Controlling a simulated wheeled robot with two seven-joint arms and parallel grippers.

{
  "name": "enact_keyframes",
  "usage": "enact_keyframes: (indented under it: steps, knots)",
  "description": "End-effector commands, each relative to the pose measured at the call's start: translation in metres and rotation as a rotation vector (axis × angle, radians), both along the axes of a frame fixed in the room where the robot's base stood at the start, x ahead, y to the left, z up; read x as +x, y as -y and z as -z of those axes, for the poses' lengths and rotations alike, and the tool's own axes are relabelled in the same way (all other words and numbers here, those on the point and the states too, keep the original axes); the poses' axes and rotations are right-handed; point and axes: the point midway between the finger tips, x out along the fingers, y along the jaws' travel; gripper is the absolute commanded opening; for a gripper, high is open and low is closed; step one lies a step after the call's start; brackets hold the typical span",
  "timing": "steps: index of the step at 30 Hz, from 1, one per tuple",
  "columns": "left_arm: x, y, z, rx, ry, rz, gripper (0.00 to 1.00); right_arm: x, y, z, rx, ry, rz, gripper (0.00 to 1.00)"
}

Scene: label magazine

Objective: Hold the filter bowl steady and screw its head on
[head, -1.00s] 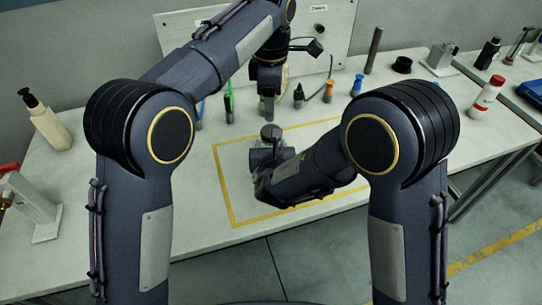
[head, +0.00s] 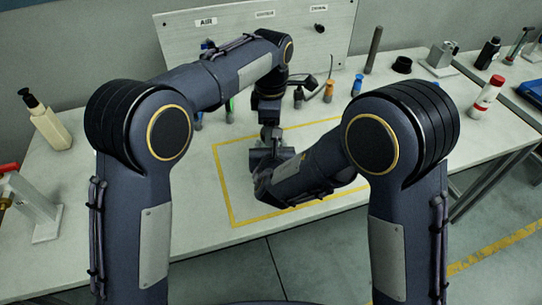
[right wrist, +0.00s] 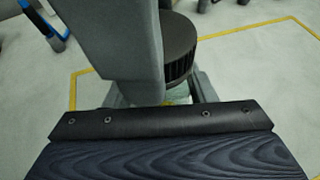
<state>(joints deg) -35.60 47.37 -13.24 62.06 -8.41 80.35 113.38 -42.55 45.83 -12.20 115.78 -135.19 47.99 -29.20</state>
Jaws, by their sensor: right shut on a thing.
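The dark ribbed filter head (right wrist: 182,48) shows in the right wrist view, upright and partly covered by a grey finger of my left gripper (head: 270,138). In the head view the left gripper points down from above onto the same spot, just over the right gripper, and hides the head there. Whether its jaws are closed is not clear. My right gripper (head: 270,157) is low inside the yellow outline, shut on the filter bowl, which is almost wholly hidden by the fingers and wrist.
A yellow taped outline (head: 232,195) marks the white table around the work. Behind stand small orange (head: 329,92) and blue (head: 357,85) bottles and a grey panel (head: 325,50). A pump bottle (head: 47,122) stands left, a red-capped bottle (head: 487,97) right. The outline's front is clear.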

Motion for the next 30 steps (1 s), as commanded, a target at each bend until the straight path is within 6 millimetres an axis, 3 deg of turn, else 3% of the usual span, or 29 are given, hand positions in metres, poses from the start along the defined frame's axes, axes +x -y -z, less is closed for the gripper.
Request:
enact_keyframes:
  steps: [2, 10, 16, 20, 30]
  knots:
    - [0.0000, 0.0001, -0.0001, 0.000, 0.000, 0.000, 0.53, 0.0001, 0.0000, -0.0002, 0.000, 0.001, 0.000, 0.00]
    - [0.0001, 0.0001, -0.0003, 0.000, 0.000, 0.000, 0.19, 0.0001, -0.0001, -0.0002, 0.000, 0.001, 0.000, 0.00]
    - [0.0002, 0.0000, -0.0003, -0.001, 0.000, 0.125, 0.19, 0.0000, -0.0002, -0.0002, 0.000, 0.001, 0.000, 0.00]
    - [0.0004, -0.0003, 0.0000, -0.001, 0.001, 0.434, 0.19, 0.0000, -0.0003, -0.0002, 0.000, 0.000, -0.001, 0.00]
    - [0.0004, -0.0002, 0.0006, -0.002, 0.002, 1.391, 0.19, -0.0001, -0.0005, -0.0003, -0.001, 0.000, -0.001, 0.00]
